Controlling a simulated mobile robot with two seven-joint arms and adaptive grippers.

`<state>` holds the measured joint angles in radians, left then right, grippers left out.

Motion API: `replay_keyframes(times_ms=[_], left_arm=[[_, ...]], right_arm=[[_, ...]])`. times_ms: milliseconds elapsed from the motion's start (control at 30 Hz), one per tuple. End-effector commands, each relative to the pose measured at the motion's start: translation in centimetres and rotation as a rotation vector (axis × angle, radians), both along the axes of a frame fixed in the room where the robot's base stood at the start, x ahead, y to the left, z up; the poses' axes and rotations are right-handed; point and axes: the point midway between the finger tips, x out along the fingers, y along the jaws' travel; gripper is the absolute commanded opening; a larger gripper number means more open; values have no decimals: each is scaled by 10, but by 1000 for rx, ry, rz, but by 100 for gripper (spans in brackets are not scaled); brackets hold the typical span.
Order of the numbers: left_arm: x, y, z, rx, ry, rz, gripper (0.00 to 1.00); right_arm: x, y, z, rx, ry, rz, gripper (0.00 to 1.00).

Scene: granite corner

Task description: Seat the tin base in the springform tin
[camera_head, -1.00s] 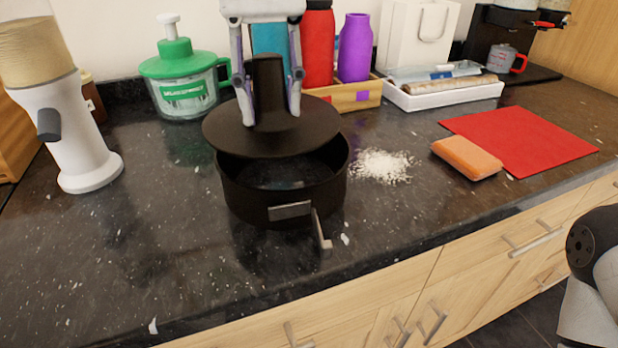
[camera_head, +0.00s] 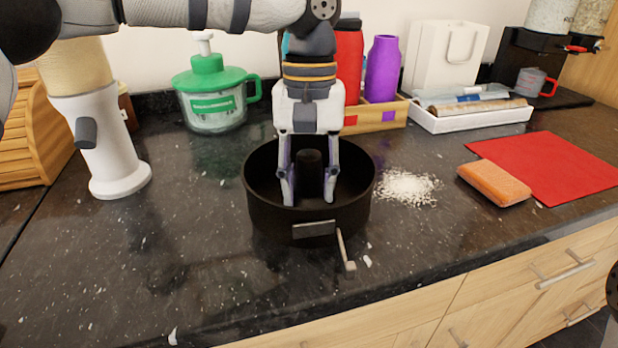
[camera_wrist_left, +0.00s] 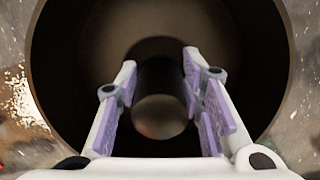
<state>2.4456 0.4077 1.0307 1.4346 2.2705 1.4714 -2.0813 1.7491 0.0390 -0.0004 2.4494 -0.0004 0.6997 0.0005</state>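The dark springform tin (camera_head: 270,218) stands on the counter with its clasp lever (camera_head: 346,250) swung out at the front. The dark tin base has a central tube (camera_head: 309,178) and is now inside the tin, below the rim. Its disc (camera_wrist_left: 105,45) fills the tin's inside in the left wrist view. I cannot tell if it touches bottom all round. My left gripper (camera_head: 309,199) points down into the tin, its fingertips on either side of the tube, close against it low down.
A white-and-cream grinder (camera_head: 115,145) stands left and a green-lidded chopper (camera_head: 213,95) behind. White grains (camera_head: 405,187), an orange sponge (camera_head: 494,184) and a red cloth (camera_head: 550,165) lie right. Bottles stand in a wooden box (camera_head: 385,116) behind. The front-left counter is mostly clear.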

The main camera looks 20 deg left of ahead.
Motion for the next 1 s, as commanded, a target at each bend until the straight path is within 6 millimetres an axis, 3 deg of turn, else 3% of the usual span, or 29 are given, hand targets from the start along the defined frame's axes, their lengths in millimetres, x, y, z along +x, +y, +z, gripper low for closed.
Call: replay_keyframes(times_ms=[67, 367, 467, 800, 1000], left_arm=[[0, 0, 0, 0, 0, 0, 54], [0, 0, 1, 0, 0, 1, 54], [1, 0, 10, 0, -2, 2, 54], [11, 2, 88, -1, -1, 3, 54], [14, 3, 118, 0, 1, 2, 54]], right_arm=[[0, 0, 0, 0, 0, 0, 40], [0, 0, 0, 0, 1, 0, 40], [-1, 0, -1, 0, 2, 0, 40], [-3, 0, -3, 0, 10, 0, 40], [-3, 0, -3, -1, 10, 0, 40]])
